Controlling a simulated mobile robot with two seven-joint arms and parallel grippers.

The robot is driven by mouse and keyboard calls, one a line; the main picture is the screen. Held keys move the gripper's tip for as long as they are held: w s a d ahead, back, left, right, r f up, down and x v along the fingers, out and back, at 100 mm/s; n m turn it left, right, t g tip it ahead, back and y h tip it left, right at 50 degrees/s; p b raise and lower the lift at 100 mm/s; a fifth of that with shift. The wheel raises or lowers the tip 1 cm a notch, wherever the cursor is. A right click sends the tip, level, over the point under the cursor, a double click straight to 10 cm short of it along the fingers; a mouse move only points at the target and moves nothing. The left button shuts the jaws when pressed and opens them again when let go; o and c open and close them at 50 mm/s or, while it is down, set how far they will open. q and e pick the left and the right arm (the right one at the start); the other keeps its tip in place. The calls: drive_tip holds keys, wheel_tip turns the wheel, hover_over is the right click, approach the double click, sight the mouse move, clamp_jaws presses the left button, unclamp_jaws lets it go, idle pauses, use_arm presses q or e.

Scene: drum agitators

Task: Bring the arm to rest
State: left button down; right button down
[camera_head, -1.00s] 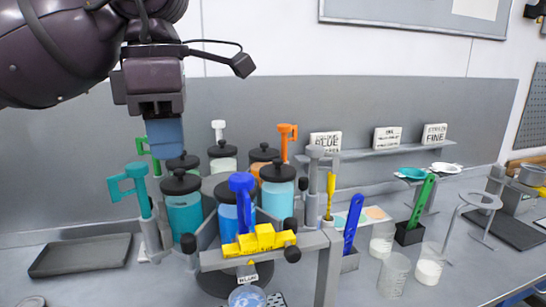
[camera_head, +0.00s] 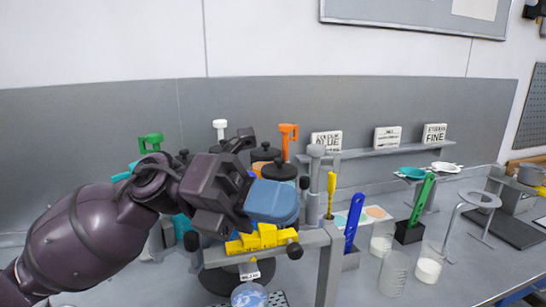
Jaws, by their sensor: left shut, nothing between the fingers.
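A black jar lid (camera_head: 278,170) shows just behind the fingers. The orange handle (camera_head: 288,140), white handle (camera_head: 219,127) and green handle (camera_head: 151,141) stick up behind my arm. My right gripper is not in view.
A grey stand post (camera_head: 328,265) rises right of the rack. Blue (camera_head: 353,222) and green (camera_head: 421,200) scoops stand in holders. Clear beakers (camera_head: 394,272) stand at the right front. A shelf (camera_head: 385,151) with label blocks runs behind. A clear bowl (camera_head: 249,295) sits below the rack.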

use_arm(q)
drive_tip(key=w+a+f+n+t+h, duration=0.1)
drive_tip(key=w+a+n+t+h, duration=0.25)
drive_tip(key=n+t, duration=0.6)
drive_tip(key=w+a+f+n+t+h, duration=0.1)
drive_tip(key=w+a+n+t+h, duration=0.2)
drive_tip(key=n+t, duration=0.65)
drive_tip(key=w+a+f+n+t+y, duration=0.2)
drive_tip(key=a+f+n+t+y, duration=0.3)
drive_tip(key=f+n+y, duration=0.4)
drive_tip(key=w+a+f+n+t+y, duration=0.3)
drive_tip(key=a+f+n+y, duration=0.35)
drive_tip(key=n+y, duration=0.45)
drive_tip(key=s+a+f+n+g+y, duration=0.2)
drive_tip(key=s+a+f+n+g, duration=0.15)
drive_tip(key=f, duration=0.45)
drive_tip(key=s+a+f+n+g+y, duration=0.3)
drive_tip(key=s+a+f+g, duration=0.15)
drive_tip(key=f, duration=0.25)
drive_tip(key=s+a+f+n+g, duration=0.1)
drive_tip(key=s+f+g, duration=0.35)
drive_tip(key=s, duration=0.35)
drive_tip(key=s+a+f+n+g, duration=0.1)
drive_tip(key=s+f+g, duration=0.2)
drive_tip(key=s+f, duration=0.45)
drive_tip(key=w+f+t+h, duration=0.1)
drive_tip(key=w+f+t, duration=0.5)
drive_tip(key=f+t, duration=0.2)
drive_tip(key=shift+f, duration=0.25)
